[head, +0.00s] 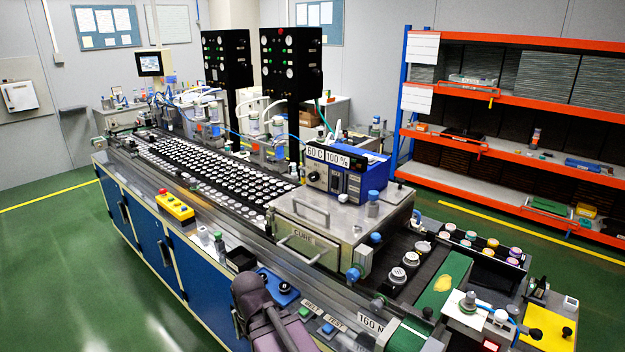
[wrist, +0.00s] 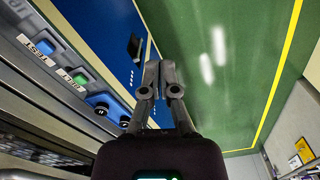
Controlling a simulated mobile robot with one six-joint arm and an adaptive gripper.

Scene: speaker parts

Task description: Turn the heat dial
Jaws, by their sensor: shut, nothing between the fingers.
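A blue control box (head: 352,184) stands on the metal CURE oven (head: 300,222), under a display reading 60 C and 100 %. My purple arm is at the bottom of the head view, in front of the line and well below the box. In the wrist view my gripper (wrist: 160,68) is shut and empty, over the blue cabinet side and green floor. The control box is not in the wrist view.
A small blue knob box (wrist: 113,108) and the green BELT button (wrist: 80,78) and blue TEST button (wrist: 45,46) lie left of my fingers. A yellow button box (head: 175,206) sits on the line's front edge. The conveyor (head: 195,165) holds many parts.

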